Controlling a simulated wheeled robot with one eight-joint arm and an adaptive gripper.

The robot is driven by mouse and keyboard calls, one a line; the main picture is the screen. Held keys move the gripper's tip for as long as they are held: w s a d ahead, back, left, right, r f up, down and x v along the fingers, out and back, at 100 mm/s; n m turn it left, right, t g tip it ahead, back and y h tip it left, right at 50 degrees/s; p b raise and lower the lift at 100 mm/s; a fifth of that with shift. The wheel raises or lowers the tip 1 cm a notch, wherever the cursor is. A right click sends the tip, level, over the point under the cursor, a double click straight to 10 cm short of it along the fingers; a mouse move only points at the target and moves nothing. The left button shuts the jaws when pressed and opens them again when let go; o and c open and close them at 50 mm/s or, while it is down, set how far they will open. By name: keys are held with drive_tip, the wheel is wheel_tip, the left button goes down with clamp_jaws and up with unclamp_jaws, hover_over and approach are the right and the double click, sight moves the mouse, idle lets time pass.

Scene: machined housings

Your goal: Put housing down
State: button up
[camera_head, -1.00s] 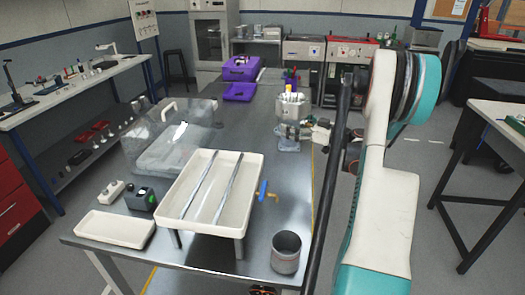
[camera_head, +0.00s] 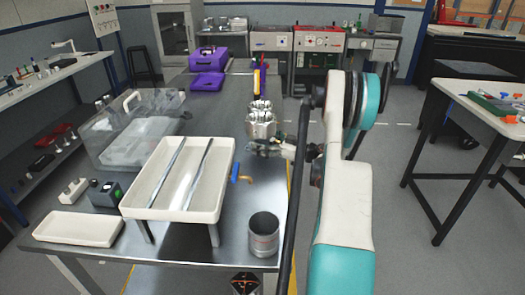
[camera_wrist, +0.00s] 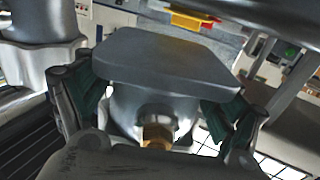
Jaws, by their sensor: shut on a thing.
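The housing (camera_head: 261,122) is a silver metal part with round openings on top, seen over the right side of the long steel table. My gripper (camera_head: 266,147) is at its lower side in the head view. In the wrist view, my gripper (camera_wrist: 157,103) has a green-padded finger on each side of a grey housing (camera_wrist: 165,65) with a flat plate and a brass fitting. The fingers are shut on it. The pad contacts are partly hidden. I cannot tell whether the housing touches the table.
The steel table (camera_head: 225,120) has a white raised tray (camera_head: 133,206) with two rods, a grey cup (camera_head: 263,236), a clear box (camera_head: 105,135) and a purple case (camera_head: 208,60). A blue-handled brass tap (camera_head: 242,179) sticks out beside the tray. Bare tabletop lies left of the housing.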

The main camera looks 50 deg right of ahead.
wheel_tip(320, 180, down, 3)
drive_tip(key=shift+f+b, duration=0.2)
drive_tip(key=shift+b, duration=0.4)
drive_tip(key=o, duration=1.9)
drive_tip(key=shift+f, duration=0.1)
drive_tip(key=shift+s, duration=0.25)
drive_tip(key=p+v, duration=0.3)
drive_tip(key=v, duration=0.8)
drive_tip(key=shift+s, duration=0.25)
drive_tip(key=shift+d+r, duration=0.15)
drive_tip(key=shift+r, duration=0.1)
